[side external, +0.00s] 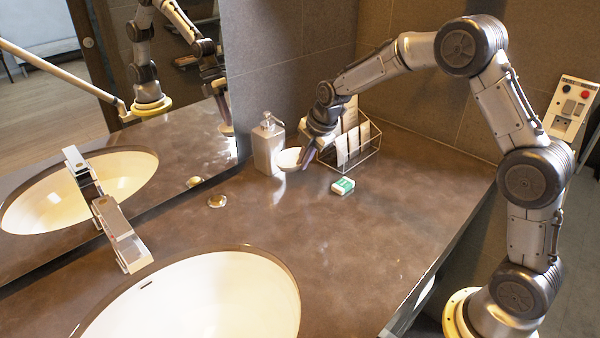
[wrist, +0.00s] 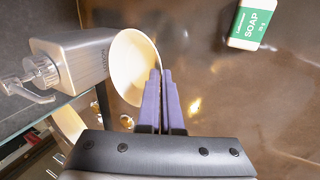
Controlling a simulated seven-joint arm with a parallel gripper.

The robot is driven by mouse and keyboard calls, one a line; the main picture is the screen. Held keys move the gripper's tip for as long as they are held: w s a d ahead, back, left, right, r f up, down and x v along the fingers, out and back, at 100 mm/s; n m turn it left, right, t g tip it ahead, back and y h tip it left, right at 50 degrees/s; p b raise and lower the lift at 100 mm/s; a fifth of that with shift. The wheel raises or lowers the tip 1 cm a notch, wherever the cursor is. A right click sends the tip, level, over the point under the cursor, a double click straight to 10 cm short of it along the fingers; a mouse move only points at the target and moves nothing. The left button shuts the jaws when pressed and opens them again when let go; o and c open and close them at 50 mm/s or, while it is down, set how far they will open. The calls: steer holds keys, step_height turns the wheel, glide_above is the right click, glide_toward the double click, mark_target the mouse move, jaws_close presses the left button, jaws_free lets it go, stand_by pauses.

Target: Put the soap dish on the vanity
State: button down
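The soap dish (side external: 289,158) is a small, round, cream-white dish. It is tilted and appears to be held above the vanity top (side external: 400,215), close to the soap dispenser. My gripper (side external: 308,154) is beside the dish, with its fingers pointing down. In the wrist view, the purple fingers of my gripper (wrist: 160,76) are nearly together with the rim of the soap dish (wrist: 131,68) pinched between their tips. The dish's inside faces the wrist camera. The side view does not clearly show the gap under the dish.
A soap dispenser (side external: 268,146) stands just left of the dish. A wire rack (side external: 362,160) with packets is behind my gripper. A green and white soap box (side external: 343,186) lies in front. The sink (side external: 200,300) is at the front left; the counter on the right is clear.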

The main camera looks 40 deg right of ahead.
steer(key=shift+w+f, duration=0.7)
steer(key=shift+w+d+f, duration=0.1)
steer(key=shift+f, duration=1.55)
steer(key=shift+f, duration=0.2)
steer(key=c, duration=1.1)
jaws_free()
steer(key=v, duration=1.2)
steer(key=shift+r, duration=0.25)
